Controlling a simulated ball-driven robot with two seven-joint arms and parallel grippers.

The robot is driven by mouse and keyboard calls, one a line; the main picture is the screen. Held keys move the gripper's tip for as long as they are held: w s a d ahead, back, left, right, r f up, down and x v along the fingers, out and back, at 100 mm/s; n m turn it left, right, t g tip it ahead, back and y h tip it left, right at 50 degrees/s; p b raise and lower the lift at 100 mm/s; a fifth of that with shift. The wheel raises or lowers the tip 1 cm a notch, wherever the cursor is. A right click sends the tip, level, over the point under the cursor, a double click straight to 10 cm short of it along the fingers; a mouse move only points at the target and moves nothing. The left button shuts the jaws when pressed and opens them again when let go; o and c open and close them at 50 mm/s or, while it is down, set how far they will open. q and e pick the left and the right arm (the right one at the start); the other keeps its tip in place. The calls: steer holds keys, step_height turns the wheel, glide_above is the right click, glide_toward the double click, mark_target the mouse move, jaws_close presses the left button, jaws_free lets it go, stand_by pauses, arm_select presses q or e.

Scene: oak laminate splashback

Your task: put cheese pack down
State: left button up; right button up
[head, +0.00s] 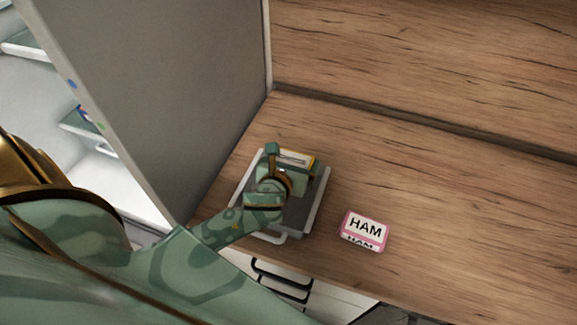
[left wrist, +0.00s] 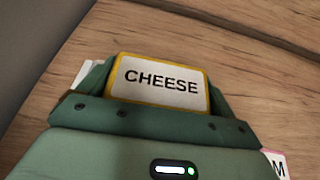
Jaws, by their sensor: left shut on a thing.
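My left gripper (head: 294,163) is shut on the cheese pack (head: 297,157), a yellow-edged pack with a white label. In the left wrist view the cheese pack (left wrist: 160,82) stands between the two green fingers, its label reading CHEESE. In the head view the gripper and pack are over a dark grey tray-like object with pale side rails (head: 320,197) on the wooden counter. I cannot tell whether the pack touches it, as the hand hides its underside. My right gripper is in neither view.
A pink and white ham pack (head: 364,230) lies on the counter (head: 440,210) right of the tray. A grey door panel (head: 170,90) stands close on the left, with white fridge shelves (head: 85,125) beyond. The wooden splashback (head: 430,60) rises behind. The counter's right side is clear.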

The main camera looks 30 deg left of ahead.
mark_target(291, 162)
arm_select(q)
steer(key=f, duration=0.1)
steer(key=w+a+f+b, duration=0.1)
steer(key=w+a+f, duration=0.1)
steer(key=f, duration=0.1)
steer(key=shift+w, duration=0.1)
steer(key=f+b, duration=0.1)
steer(key=f, duration=0.1)
steer(key=f+b, duration=0.1)
steer(key=f, duration=0.1)
steer(key=shift+w+a, duration=0.2)
steer(key=shift+r, duration=0.15)
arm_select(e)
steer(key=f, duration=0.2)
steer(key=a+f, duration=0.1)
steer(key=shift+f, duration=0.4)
arm_select(q)
steer(key=o, duration=0.9)
steer(key=shift+c, duration=0.2)
steer(key=p+v, duration=0.2)
steer(key=v, duration=1)
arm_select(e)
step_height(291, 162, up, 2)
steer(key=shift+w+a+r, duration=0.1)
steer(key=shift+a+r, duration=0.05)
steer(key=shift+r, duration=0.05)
